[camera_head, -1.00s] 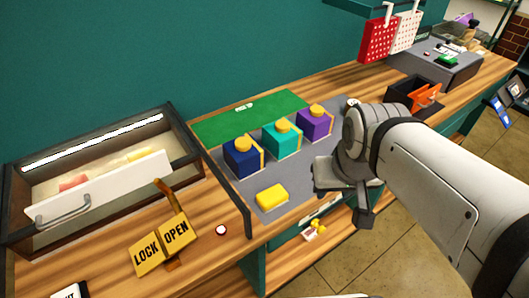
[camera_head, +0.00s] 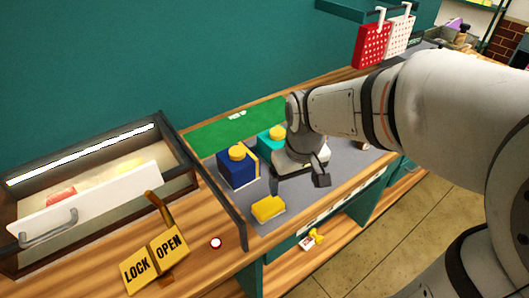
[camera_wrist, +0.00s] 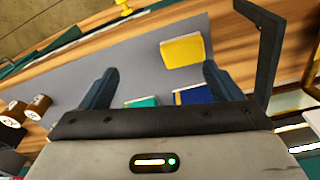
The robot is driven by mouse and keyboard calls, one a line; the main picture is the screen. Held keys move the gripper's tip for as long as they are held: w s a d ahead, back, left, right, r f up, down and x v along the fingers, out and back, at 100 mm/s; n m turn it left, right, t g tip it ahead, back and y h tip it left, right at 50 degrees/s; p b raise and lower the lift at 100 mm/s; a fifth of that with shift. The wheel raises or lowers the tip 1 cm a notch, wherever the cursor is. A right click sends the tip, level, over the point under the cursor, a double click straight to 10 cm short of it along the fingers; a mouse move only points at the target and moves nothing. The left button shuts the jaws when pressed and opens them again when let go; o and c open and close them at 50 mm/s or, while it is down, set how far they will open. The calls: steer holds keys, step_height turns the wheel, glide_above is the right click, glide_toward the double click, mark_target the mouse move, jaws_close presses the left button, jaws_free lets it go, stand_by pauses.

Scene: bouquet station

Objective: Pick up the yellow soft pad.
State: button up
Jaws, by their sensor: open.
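The yellow soft pad (camera_head: 267,208) lies on the grey mat (camera_head: 290,212) near its front edge, in front of the dark blue block. It also shows in the wrist view (camera_wrist: 182,50), a little beyond my fingertips and nearer the right finger. My gripper (camera_head: 297,183) is open and empty, to the right of the pad and above the mat in the head view. Nothing touches the pad that I can see.
The dark blue block (camera_head: 238,166) and the teal block (camera_head: 273,141), both with yellow knobs, stand behind the pad. My arm hides the area right of them. A dark divider (camera_head: 216,192) and the LOCK/OPEN sign (camera_head: 154,258) are to the left.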

mark_target(268, 204)
steer(key=shift+o, duration=1.4)
steer(key=w+a+f, duration=0.1)
steer(key=a+f, duration=0.1)
steer(key=w+a+f+n+g, duration=0.1)
steer(key=f, duration=0.1)
steer(key=w+a+f+n, duration=0.1)
steer(key=w+a+f, duration=0.1)
steer(key=f, duration=0.1)
steer(key=shift+a+b, duration=0.3)
steer(key=shift+b, duration=0.05)
steer(key=shift+n, duration=0.3)
steer(key=shift+f+p, duration=0.65)
steer(key=shift+f, duration=3.3)
steer(key=shift+c, duration=0.3)
steer(key=c, duration=1)
steer(key=shift+o, duration=0.2)
steer(key=shift+r, duration=0.1)
